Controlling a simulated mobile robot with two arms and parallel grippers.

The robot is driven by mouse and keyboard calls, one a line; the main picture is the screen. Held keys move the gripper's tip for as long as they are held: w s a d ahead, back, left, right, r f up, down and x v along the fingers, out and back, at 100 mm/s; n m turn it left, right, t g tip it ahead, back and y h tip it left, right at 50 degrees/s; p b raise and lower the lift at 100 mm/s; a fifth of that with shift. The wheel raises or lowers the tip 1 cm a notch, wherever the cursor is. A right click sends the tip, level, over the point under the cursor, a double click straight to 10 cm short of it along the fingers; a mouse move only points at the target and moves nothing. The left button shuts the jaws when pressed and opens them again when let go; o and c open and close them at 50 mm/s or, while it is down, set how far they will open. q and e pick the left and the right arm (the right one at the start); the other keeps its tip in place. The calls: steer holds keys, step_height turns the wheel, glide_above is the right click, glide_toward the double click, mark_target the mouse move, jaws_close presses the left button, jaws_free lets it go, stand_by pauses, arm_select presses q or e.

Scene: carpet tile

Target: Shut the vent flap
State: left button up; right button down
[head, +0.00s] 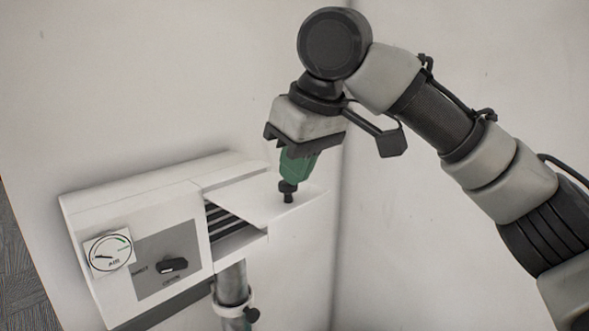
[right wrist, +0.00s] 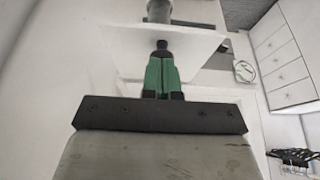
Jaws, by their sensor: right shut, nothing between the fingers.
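The vent flap (head: 250,198) is a thin white panel on the right part of a white wall unit. It stands open, swung out to the right, and dark slats (head: 230,225) show below it. My right gripper (head: 288,194) has green fingers with black tips, shut and empty. In the head view, the tips overlap the flap's outer right part; I cannot tell whether they touch it. In the right wrist view, the shut fingers (right wrist: 162,48) point at the white flap (right wrist: 195,42). My left gripper is out of view.
The white unit (head: 135,190) carries a round gauge (head: 108,251) and a dark knob (head: 172,265) on its front. A grey pipe (head: 232,285) with a clamp runs down below it. A drawer cabinet (right wrist: 285,50) stands at the right of the wrist view.

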mark_target(297, 204)
steer(key=shift+f, duration=0.3)
steer(key=shift+s+d+f+t+y+b, duration=0.15)
steer(key=shift+f+t+y+b, duration=0.3)
steer(key=shift+b, duration=0.55)
steer(key=f+t+y+b, duration=0.1)
steer(key=b, duration=0.1)
steer(key=f+t+y+b, duration=0.1)
steer(key=b, duration=0.1)
steer(key=f+t+y+b, duration=0.1)
steer(key=b, duration=0.1)
steer(key=shift+s+d+b, duration=0.3)
steer(key=shift+b, duration=0.1)
arm_select(q)
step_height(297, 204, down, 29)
steer(key=b, duration=1.9)
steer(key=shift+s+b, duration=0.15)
steer(key=shift+b, duration=0.2)
arm_select(e)
steer(key=w+a+f+t+y, duration=0.3)
steer(key=f+t+y, duration=0.1)
steer(key=f, duration=0.3)
steer(key=w+a+f+t+y, duration=0.3)
steer(key=f+y, duration=0.1)
steer(key=f, duration=0.4)
steer(key=shift+t, duration=0.35)
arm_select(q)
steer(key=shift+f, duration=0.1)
